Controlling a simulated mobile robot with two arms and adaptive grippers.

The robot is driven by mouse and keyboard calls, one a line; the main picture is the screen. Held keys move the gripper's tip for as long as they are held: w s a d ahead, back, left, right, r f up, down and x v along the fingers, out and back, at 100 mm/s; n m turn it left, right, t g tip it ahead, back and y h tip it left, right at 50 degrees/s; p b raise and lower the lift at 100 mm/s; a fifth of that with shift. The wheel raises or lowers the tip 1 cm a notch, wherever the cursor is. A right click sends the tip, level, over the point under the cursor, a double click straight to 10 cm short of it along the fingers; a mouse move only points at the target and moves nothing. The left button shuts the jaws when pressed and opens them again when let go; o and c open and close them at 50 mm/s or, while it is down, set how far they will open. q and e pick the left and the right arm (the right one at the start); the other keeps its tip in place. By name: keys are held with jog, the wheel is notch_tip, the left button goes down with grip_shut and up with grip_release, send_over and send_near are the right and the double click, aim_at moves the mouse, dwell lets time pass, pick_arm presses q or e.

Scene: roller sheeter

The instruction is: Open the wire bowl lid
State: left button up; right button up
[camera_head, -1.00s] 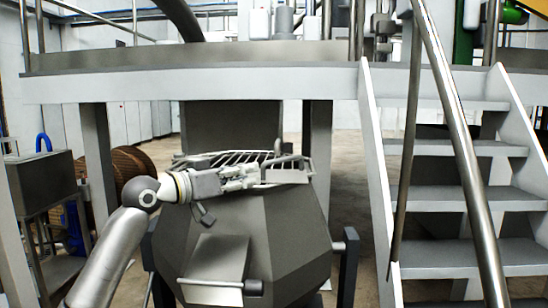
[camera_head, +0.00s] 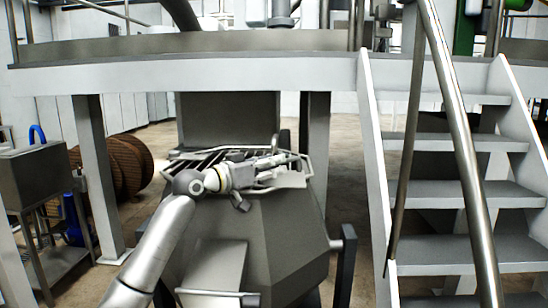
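The wire bowl lid (camera_head: 193,160) is a grate of metal bars on top of the large grey faceted bowl (camera_head: 285,235), in the middle of the view. Its rim and bars show behind and to the left of my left gripper; part of the lid is hidden by the gripper and wrist. My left gripper (camera_head: 274,162) reaches in from the left, pointing right, over the lid near its right-hand rim. The fingers are small and overlap the bars, so I cannot tell if they are open or touch the lid. My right gripper is not in view.
A grey platform (camera_head: 230,78) spans behind the bowl. Metal stairs (camera_head: 450,195) with a handrail (camera_head: 462,150) stand close on the right. A steel stand (camera_head: 38,178) and brown cable reel (camera_head: 125,165) are at left. Some floor shows between bowl and stairs.

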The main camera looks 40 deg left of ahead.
pick_arm(q)
jog(key=shift+w+d, duration=0.2)
jog(key=shift+w, duration=0.25)
grip_shut()
